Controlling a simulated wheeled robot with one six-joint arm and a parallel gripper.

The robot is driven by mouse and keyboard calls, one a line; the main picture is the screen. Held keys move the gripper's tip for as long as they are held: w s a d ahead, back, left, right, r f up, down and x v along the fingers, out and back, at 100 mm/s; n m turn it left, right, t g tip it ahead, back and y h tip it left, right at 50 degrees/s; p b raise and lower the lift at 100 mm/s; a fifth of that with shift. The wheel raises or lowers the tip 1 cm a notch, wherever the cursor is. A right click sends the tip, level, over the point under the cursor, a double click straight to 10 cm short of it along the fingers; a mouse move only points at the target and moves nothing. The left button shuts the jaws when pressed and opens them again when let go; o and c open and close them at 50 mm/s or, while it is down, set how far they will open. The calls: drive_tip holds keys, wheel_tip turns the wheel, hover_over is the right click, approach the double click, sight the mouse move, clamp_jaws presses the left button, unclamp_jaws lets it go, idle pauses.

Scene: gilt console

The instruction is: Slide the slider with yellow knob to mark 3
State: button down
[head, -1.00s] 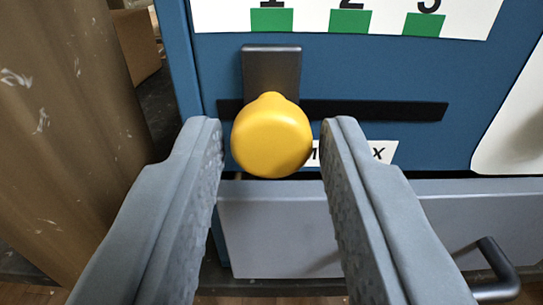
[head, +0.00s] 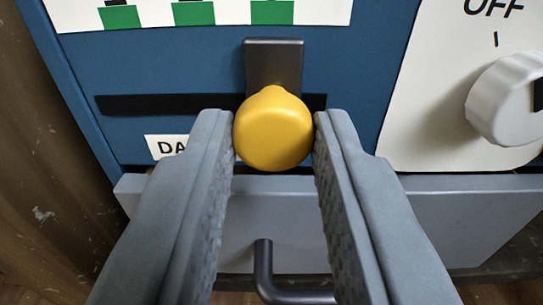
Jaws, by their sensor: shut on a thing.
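The yellow knob (head: 273,130) sits between the fingertips of my gripper (head: 273,125) in the head view, with a pad close against each side. My gripper is shut on it. The knob is fixed to a dark slider plate (head: 273,62) in front of a black horizontal slot (head: 165,104), near the slot's right end. The plate lines up below the rightmost of three green marks (head: 272,12). The mark numbers are cut off at the top edge.
A white rotary knob (head: 507,98) stands out from a white OFF panel (head: 425,110) at the right. Below is a grey drawer (head: 160,200) with a dark bar handle (head: 290,297). A brown surface (head: 45,190) stands at the left.

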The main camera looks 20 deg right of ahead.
drive_tip(key=shift+d, duration=0.1)
drive_tip(key=c, duration=1.2)
unclamp_jaws()
drive_tip(key=shift+s+d, duration=0.1)
drive_tip(key=shift+d, duration=0.05)
drive_tip(key=shift+o, duration=0.2)
drive_tip(key=shift+s, duration=0.1)
drive_tip(key=v, duration=1.7)
